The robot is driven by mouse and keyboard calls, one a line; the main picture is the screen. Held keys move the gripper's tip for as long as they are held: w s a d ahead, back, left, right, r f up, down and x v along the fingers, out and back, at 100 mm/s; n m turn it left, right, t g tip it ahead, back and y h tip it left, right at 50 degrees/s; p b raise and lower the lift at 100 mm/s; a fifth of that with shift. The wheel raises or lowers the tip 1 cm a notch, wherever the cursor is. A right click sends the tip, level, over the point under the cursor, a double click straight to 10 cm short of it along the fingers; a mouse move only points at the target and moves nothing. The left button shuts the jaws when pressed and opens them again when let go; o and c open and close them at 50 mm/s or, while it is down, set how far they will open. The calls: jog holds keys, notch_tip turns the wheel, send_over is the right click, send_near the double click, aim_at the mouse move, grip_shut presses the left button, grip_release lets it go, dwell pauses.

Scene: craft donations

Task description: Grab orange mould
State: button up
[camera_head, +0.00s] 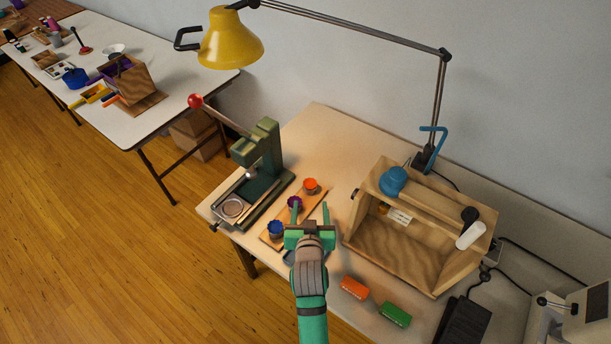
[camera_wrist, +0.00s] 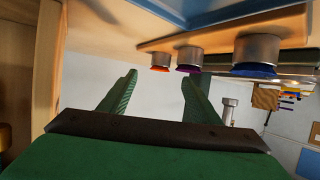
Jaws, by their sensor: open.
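The orange mould (camera_head: 310,187) is a short metal cylinder with an orange top. It stands at the far end of a wooden strip (camera_head: 272,239) on the table, in line with a purple mould (camera_head: 294,203) and a blue mould (camera_head: 277,228). My gripper (camera_head: 311,207) is open and empty, its green fingers pointing towards the orange mould. In the wrist view, which looks upside down, the orange mould (camera_wrist: 160,62) shows between and beyond the fingertips (camera_wrist: 160,77), apart from them. The purple mould (camera_wrist: 189,60) and blue mould (camera_wrist: 256,56) are to its right.
A green lever press (camera_head: 258,150) stands left of the strip. A wooden box (camera_head: 400,254) with a blue knob stands close on the right. An orange block (camera_head: 354,288) and a green block (camera_head: 395,314) lie near the front edge. A yellow lamp (camera_head: 231,40) hangs above the table.

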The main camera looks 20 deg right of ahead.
aim_at(310, 187)
jog(key=x, duration=0.4)
jog(key=shift+w+a+r, duration=0.1)
jog(key=shift+w, duration=0.15)
jog(key=shift+w+d+f, duration=0.3)
jog(key=shift+w+d, duration=0.05)
jog(key=shift+w, duration=0.2)
jog(key=shift+x, duration=2.5)
jog(key=shift+a, duration=0.1)
jog(key=shift+r, duration=0.1)
jog(key=c, duration=1.2)
